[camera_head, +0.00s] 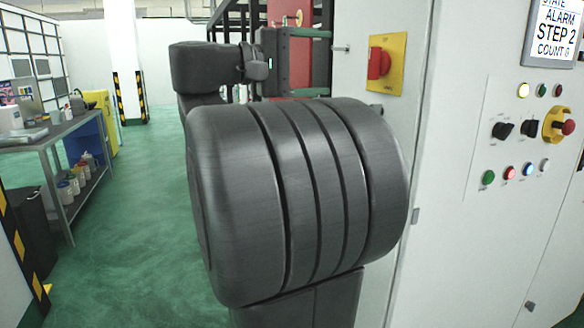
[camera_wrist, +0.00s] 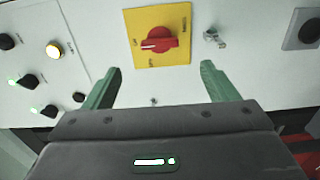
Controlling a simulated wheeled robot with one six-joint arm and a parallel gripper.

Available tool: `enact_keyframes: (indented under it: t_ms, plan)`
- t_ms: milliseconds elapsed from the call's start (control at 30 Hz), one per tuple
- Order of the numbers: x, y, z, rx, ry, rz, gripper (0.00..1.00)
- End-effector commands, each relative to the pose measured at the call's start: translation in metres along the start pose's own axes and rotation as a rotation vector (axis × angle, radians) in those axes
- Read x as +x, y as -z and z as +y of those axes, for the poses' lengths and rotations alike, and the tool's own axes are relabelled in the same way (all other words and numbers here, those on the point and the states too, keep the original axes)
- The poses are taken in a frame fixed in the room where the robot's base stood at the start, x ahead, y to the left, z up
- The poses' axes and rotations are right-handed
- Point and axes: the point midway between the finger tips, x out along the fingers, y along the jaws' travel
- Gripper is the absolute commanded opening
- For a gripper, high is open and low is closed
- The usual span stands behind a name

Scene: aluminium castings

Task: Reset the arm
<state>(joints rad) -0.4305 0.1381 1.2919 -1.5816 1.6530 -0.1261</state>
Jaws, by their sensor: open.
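My gripper (camera_wrist: 160,67) is open and empty in the wrist view, its two green fingers spread apart. Beyond the fingertips is a red rotary switch (camera_wrist: 157,43) on a yellow plate, on a pale cabinet face. The fingers appear apart from it. In the head view the gripper (camera_head: 328,63) shows behind my large dark arm link, with its fingers pointing right. The red switch (camera_head: 379,63) is to the right of the fingertips. Part of my forearm is hidden behind the near link.
A control panel on the right has a screen (camera_head: 554,35) reading ALARM, STEP 2, several lamps and knobs, and a red button on yellow (camera_head: 569,127). A workbench (camera_head: 45,140) stands at the left. Green floor (camera_head: 140,240) between is clear.

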Motion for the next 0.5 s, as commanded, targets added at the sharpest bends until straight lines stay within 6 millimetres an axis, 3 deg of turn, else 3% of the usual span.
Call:
enact_keyframes:
  t_ms: [500]
  plan:
    - [0.079,-0.001,0.0,-0.001,0.0,-0.004,0.8]
